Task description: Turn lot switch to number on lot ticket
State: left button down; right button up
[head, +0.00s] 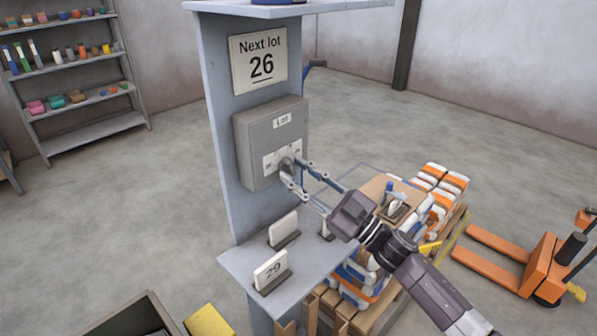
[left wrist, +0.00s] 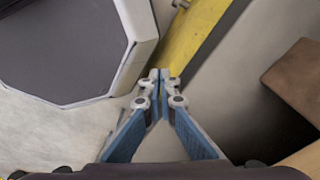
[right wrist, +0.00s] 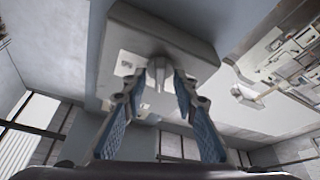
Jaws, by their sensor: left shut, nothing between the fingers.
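The lot ticket (head: 261,64), a white card reading "Next lot 26", is fixed to the grey panel above the switch box. The grey box (head: 254,140) labelled "Lot" carries the lot switch (head: 286,164), a small grey knob on a pale plate whose numbers are too small to read. My right gripper (head: 285,169) reaches it from the right. In the right wrist view its two fingers (right wrist: 159,76) stand apart on either side of the knob (right wrist: 158,72), with narrow gaps showing. My left gripper (left wrist: 160,74) is shut and empty, away from the switch.
At right are a pallet of orange-and-white bags (head: 440,190) and an orange pallet jack (head: 540,262). Shelving (head: 75,75) stands at back left. Open floor lies at left.

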grip_shut()
pick_arm(q)
jog(key=shift+s+f, duration=0.1)
jog(key=shift+s, duration=0.75)
jog(key=shift+d+f, duration=0.1)
pick_arm(e)
jog(key=shift+w+f+n, duration=0.1)
jog(key=shift+n, duration=0.2)
jog(key=shift+n+g+b, duration=0.3)
jog(key=shift+n+g, duration=0.3)
jog(key=shift+n, duration=0.1)
jog(key=n+g, duration=0.1)
jog(key=n, duration=0.2)
jog(key=shift+d+y+b, duration=0.1)
jog(key=shift+y+b, duration=0.2)
jog(key=n+g, duration=0.1)
jog(key=n, duration=0.2)
jog(key=shift+w+r, duration=0.1)
jog(key=shift+r, duration=0.1)
pick_arm(q)
jog(key=shift+w+f, duration=0.25)
jog(key=shift+f, duration=0.2)
pick_arm(e)
jog(key=shift+n+g, duration=0.9)
jog(key=shift+n, duration=0.8)
